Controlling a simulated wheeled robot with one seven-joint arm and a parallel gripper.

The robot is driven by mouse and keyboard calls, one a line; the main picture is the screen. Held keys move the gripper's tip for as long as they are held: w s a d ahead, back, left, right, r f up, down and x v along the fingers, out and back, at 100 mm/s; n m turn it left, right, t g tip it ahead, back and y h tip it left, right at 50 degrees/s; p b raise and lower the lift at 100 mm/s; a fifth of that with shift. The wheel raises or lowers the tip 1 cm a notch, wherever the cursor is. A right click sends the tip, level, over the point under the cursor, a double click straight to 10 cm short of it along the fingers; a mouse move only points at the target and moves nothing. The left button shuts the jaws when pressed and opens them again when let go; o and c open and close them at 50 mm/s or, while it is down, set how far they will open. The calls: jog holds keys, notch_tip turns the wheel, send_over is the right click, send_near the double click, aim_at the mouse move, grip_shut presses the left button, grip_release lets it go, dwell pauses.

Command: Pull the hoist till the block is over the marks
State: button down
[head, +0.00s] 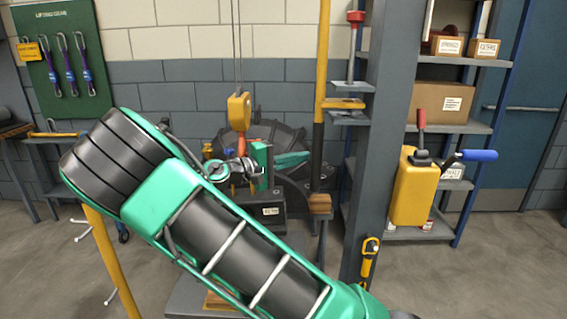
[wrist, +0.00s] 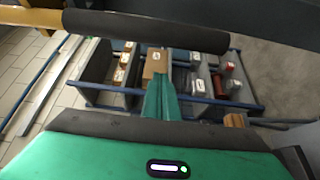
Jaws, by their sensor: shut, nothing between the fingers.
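The yellow hoist block (head: 239,107) hangs on two thin cables in the head view, with an orange-red part below it. Behind my arm is a dark ribbed round casing (head: 283,140). A yellow unit (head: 414,190) with a red lever and a blue handle (head: 478,155) stands at the right; I cannot tell whether it works the hoist. My gripper (head: 300,158) is shut and empty in front of the casing, pointing right, well left of the blue handle. Its green fingers (wrist: 160,85) show together in the wrist view. I cannot make out the marks.
A grey column (head: 383,120) stands between my gripper and the yellow unit. Behind it is a shelf rack with a cardboard box (head: 440,100). A yellow pole (head: 321,90) stands left of the column. A green lifting-gear board (head: 95,25) hangs at left. Floor is clear at lower right.

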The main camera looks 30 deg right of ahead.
jog(key=s, duration=0.2)
jog(key=s+a, duration=0.1)
jog(key=shift+s, duration=0.4)
jog(key=shift+s, duration=0.1)
